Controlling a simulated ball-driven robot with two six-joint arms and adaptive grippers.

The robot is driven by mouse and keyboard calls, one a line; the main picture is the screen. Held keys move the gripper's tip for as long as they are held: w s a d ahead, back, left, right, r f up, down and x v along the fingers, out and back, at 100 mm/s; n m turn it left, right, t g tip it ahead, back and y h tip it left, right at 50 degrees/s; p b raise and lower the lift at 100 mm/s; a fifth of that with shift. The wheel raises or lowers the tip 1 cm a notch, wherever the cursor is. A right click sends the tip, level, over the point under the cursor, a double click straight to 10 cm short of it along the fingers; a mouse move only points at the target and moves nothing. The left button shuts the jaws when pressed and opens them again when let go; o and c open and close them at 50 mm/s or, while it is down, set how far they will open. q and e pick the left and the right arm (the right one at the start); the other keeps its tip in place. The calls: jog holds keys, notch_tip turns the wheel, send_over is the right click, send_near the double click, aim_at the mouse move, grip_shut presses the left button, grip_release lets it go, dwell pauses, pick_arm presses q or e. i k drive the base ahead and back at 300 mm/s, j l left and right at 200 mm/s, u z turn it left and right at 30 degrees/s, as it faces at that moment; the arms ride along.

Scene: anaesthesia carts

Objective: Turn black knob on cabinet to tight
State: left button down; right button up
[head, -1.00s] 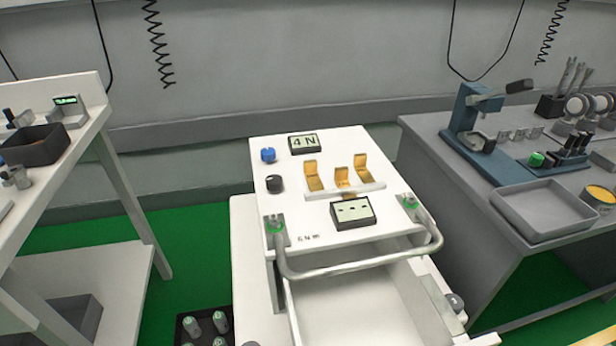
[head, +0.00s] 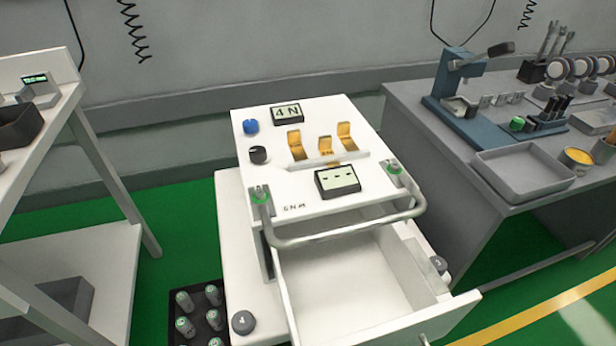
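The black knob (head: 258,155) sits on the left side of the white cabinet's top (head: 300,202), just below a blue knob (head: 251,126). A small light mark shows on the black knob; which setting it points to is too small to read. The cabinet (head: 247,278) stands in the middle of the view with a drawer (head: 345,278) pulled open at its front. Neither of my grippers is in view, and nothing touches the knob.
A display reading "4 N" (head: 286,113), gold brackets (head: 325,146) and a second display (head: 337,182) share the top. A grey handle bar (head: 345,232) crosses its front. A grey workbench (head: 420,115) stands right, a white table (head: 72,98) left. Green floor lies between.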

aim_at(257, 154)
jog(key=j+u, duration=0.2)
jog(key=j, duration=1.2)
